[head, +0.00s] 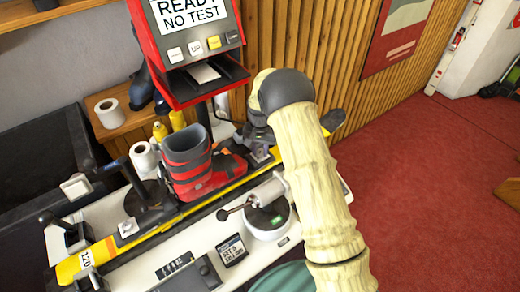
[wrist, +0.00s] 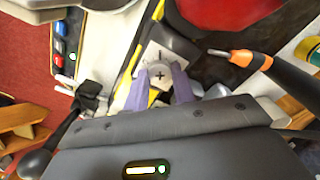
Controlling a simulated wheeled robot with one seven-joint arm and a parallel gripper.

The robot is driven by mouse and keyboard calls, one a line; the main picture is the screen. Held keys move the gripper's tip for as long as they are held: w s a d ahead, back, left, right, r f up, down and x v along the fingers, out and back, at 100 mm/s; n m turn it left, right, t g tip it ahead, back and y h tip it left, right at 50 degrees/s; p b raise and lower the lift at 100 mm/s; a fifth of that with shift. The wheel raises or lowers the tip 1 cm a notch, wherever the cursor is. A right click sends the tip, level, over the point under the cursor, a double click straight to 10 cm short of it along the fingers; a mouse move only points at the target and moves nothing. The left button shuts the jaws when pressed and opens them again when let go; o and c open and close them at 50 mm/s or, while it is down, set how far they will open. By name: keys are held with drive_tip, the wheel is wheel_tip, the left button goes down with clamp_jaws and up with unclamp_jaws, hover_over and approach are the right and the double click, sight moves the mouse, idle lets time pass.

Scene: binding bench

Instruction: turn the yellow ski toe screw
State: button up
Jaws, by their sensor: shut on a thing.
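The yellow ski (head: 215,194) lies along the bench in the head view, under a red and grey ski boot (head: 188,165). In the wrist view, the toe screw (wrist: 158,74) is a round pale head with a dark cross, on a light plate on the ski. My gripper (wrist: 159,88) has its two purple fingers on either side of the screw head and is shut on it. In the head view, my arm reaches down to the ski just right of the boot's toe. The screw and fingertips are mostly hidden there.
A red machine (head: 196,45) reading "READY NO TEST" stands behind the boot. A round gauge (head: 266,219) with a lever sits in front of the ski. An orange-and-black-handled tool (wrist: 268,66) lies close to the fingers. Clamps (head: 148,205) stand along the ski's left part.

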sight(261, 152)
drive_tip(key=shift+w+r, duration=0.1)
drive_tip(key=o, duration=1)
wheel_tip(261, 152, up, 17)
drive_tip(key=b, duration=0.3)
drive_tip(key=shift+r, duration=0.2)
drive_tip(key=shift+d, duration=0.1)
